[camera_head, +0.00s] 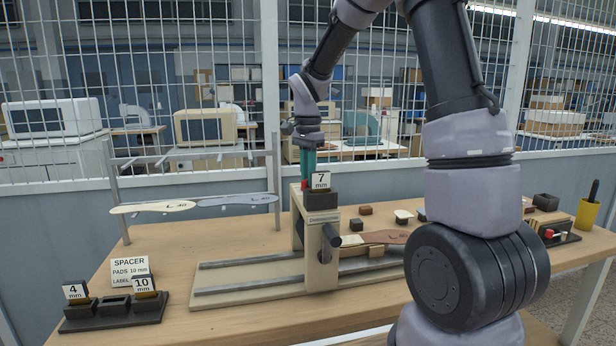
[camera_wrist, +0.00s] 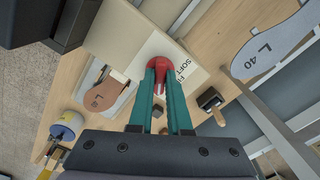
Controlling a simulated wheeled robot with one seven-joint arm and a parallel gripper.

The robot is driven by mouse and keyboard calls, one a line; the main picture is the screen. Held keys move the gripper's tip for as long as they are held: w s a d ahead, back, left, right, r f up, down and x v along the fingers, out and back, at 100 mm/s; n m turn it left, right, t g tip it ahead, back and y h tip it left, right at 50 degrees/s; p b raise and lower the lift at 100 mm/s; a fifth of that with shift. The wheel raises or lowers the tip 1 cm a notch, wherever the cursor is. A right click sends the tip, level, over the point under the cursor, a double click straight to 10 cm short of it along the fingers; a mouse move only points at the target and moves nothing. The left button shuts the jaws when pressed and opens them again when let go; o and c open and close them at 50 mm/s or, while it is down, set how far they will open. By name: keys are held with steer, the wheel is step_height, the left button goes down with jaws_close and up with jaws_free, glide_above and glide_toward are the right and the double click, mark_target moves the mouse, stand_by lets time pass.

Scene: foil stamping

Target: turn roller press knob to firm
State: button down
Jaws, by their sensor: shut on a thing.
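The roller press (camera_head: 322,262) is a pale wooden frame over a bed with two dark rails, in the middle of the table. Its red knob (camera_wrist: 167,62) sits on the pale top face in the wrist view, beside a label (camera_wrist: 183,70) reading SOFT; a second word is mostly hidden by my fingers. My gripper (camera_wrist: 162,72) has green fingers shut on the red knob from above. In the head view, my gripper (camera_head: 306,176) points down behind the black 7 mm block (camera_head: 321,199), which hides most of the knob. I cannot tell the knob's exact setting.
A spacer holder (camera_head: 112,318) with 4 mm and 10 mm cards stands at the front left. A rack (camera_head: 120,190) holds insole shapes at the back left. A brown piece (camera_head: 385,237) lies on the press bed. A yellow cup (camera_head: 586,214) stands at the right.

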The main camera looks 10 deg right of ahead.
steer(key=n, duration=0.5)
steer(key=shift+f+n, duration=0.1)
steer(key=shift+n, duration=0.3)
steer(key=n, duration=0.5)
steer(key=shift+n, duration=0.3)
steer(key=c, duration=0.9)
jaws_free()
steer(key=shift+o, duration=0.2)
step_height(320, 180, up, 11)
